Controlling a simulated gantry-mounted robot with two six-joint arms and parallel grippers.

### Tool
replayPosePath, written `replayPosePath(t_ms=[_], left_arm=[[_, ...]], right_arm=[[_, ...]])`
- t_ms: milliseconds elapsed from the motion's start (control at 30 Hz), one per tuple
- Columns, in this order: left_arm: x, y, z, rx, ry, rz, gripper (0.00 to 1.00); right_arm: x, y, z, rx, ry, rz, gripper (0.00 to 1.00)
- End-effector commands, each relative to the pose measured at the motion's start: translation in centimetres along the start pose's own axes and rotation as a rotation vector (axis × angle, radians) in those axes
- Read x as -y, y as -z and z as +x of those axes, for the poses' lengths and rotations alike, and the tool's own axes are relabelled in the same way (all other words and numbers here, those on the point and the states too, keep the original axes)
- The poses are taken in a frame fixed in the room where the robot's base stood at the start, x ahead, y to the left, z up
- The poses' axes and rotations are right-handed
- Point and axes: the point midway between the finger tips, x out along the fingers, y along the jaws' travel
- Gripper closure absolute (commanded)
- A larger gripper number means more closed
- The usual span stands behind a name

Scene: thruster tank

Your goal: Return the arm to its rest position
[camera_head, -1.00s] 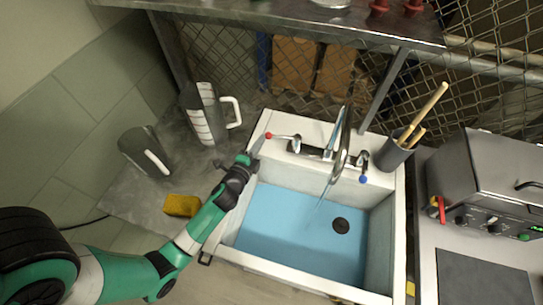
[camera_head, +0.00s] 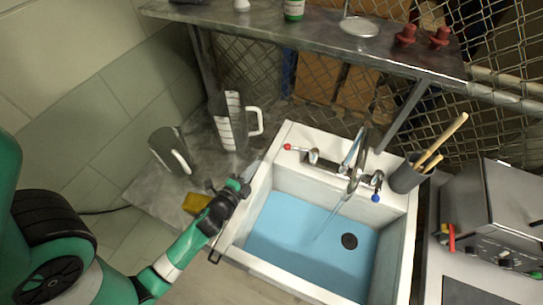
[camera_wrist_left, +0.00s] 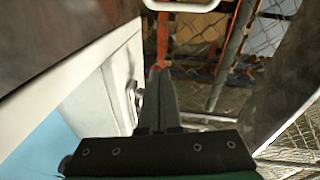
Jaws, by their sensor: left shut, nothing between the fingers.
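My left arm, green and white, comes in from the lower left in the head view. My left gripper (camera_head: 250,172) is above the left rim of the sink (camera_head: 392,262), shut and empty. In the left wrist view, the gripper's fingers (camera_wrist_left: 160,100) are together and point toward the red-tipped tap handle and the mesh fence. My right gripper is not in view.
The sink holds blue water (camera_head: 300,240), with water running from the tap (camera_head: 358,165). A yellow sponge (camera_head: 195,203) lies partly behind my arm. A metal shelf (camera_head: 300,40) spans the back.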

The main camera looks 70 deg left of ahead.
Motion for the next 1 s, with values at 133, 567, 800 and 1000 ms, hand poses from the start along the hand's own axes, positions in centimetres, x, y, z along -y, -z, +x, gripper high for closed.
replayPosePath(t_ms=[133,567,800,1000], left_arm=[[0.7,-1.2,-1.8,0.002,-0.003,0.000,1.00],[0.2,-1.6,-2.3,-0.001,0.000,0.000,1.00],[2.4,1.6,-0.4,-0.080,0.050,0.008,1.00],[14.3,10.8,4.0,-0.276,0.307,-0.030,1.00]], right_arm=[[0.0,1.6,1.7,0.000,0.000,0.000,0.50],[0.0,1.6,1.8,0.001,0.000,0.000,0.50],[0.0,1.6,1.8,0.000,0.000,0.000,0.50],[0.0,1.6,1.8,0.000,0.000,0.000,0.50]])
